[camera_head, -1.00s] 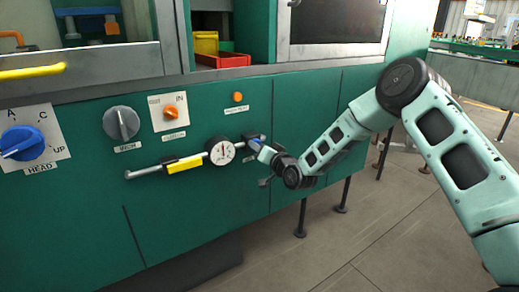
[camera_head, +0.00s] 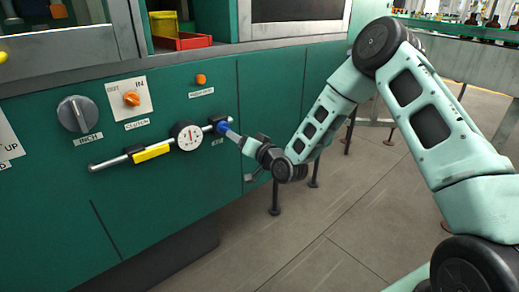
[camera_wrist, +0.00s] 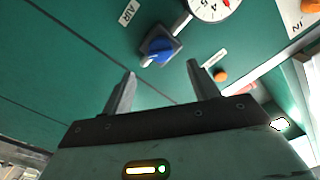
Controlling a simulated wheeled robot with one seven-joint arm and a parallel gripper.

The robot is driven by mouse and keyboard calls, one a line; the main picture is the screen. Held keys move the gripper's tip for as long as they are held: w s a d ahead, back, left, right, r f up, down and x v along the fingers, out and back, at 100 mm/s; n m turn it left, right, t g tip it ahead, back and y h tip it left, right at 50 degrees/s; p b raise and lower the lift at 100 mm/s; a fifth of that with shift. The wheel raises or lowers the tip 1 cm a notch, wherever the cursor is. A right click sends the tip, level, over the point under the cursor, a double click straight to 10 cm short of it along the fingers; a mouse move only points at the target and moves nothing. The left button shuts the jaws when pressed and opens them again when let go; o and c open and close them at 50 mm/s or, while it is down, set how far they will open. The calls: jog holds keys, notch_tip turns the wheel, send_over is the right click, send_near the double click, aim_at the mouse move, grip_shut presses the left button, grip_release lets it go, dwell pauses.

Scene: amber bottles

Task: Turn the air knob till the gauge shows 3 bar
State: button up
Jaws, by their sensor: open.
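The blue air knob (camera_head: 222,127) sits on a dark square base at the right end of the pipe on the green panel. In the wrist view the knob (camera_wrist: 160,50) is beside its AIR label, just beyond and between my fingertips. The round white gauge (camera_head: 188,135) is left of the knob. It is cut off at the top of the wrist view (camera_wrist: 212,8), and its reading is too small to tell. My gripper (camera_wrist: 161,68) is open and empty. In the head view its tip is close to the knob's right side; contact cannot be told.
A yellow sleeve (camera_head: 151,152) is on the pipe left of the gauge. Above are an orange clutch knob (camera_head: 131,99), a grey INCH knob (camera_head: 73,114) and an orange button (camera_head: 201,79). The floor right of the machine is mostly clear.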

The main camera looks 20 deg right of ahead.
jog(key=v, duration=0.9)
jog(key=shift+s, duration=0.3)
jog(key=shift+d, duration=0.1)
jog(key=s+a+r+n+g, duration=0.1)
jog(key=s+a+n+g, duration=0.6)
jog(key=s+a+g, duration=0.5)
jog(key=s+r+n+g+h, duration=0.2)
jog(key=s+r, duration=0.1)
jog(key=s, duration=0.8)
jog(key=s+r+n+g+h, duration=0.2)
jog(key=s+r+g+h, duration=0.1)
jog(key=s, duration=0.9)
notch_tip(320, 180, up, 21)
jog(key=s+p, duration=0.1)
jog(key=p, duration=1.9)
jog(key=shift+p, duration=0.4)
